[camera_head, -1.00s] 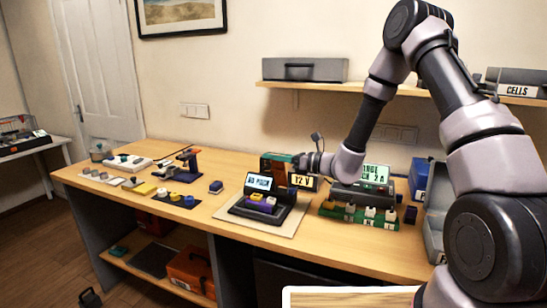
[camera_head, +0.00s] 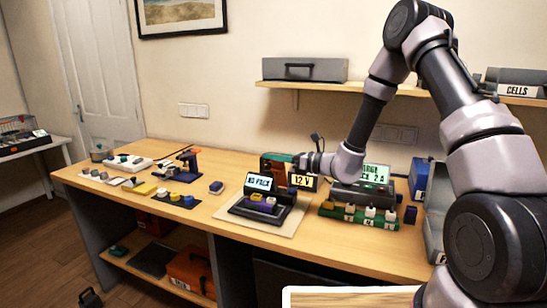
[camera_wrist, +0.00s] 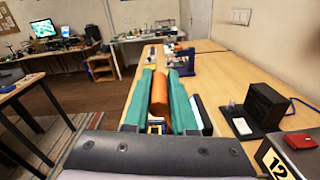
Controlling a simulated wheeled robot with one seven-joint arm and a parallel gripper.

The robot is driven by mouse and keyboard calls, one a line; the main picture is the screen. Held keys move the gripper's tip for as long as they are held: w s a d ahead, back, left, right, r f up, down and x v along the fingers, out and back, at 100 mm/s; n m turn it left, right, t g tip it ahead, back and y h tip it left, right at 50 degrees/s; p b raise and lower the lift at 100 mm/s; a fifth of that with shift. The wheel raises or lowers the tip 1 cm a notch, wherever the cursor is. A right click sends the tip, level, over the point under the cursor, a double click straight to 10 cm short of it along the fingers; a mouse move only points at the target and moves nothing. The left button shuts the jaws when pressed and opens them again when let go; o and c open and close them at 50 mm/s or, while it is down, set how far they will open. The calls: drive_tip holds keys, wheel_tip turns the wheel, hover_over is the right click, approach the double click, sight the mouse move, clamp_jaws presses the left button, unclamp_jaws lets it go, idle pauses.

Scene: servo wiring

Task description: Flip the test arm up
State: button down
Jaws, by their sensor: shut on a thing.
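My gripper (camera_wrist: 160,95) is shut on an orange bar (camera_wrist: 160,97), which lies between its two teal fingers in the wrist view. In the head view my gripper (camera_head: 280,163) is behind the test station (camera_head: 262,207), above the bench. The bar looks like the grip of the test arm, but its joint to the station is hidden. The station has a tilted screen (camera_head: 259,183) reading "NO PACK" and a yellow and purple block in front of it. A "12 V" sign (camera_head: 302,181) stands just right of it.
A charger (camera_head: 375,176) with a green screen and a green rail (camera_head: 358,215) of several blocks stand to the right. A blue and orange tool stand (camera_head: 190,163) and small parts lie to the left. A shelf (camera_head: 400,89) hangs above.

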drive_tip(key=w, duration=0.1)
drive_tip(key=w+d, duration=0.1)
drive_tip(key=w, duration=0.1)
drive_tip(key=shift+d+r, duration=0.15)
drive_tip(key=shift+r, duration=0.25)
drive_tip(key=c, duration=0.8)
unclamp_jaws()
drive_tip(key=shift+o, duration=0.2)
drive_tip(key=v, duration=1)
drive_tip(key=shift+s+d, duration=0.2)
drive_tip(key=shift+d, duration=0.15)
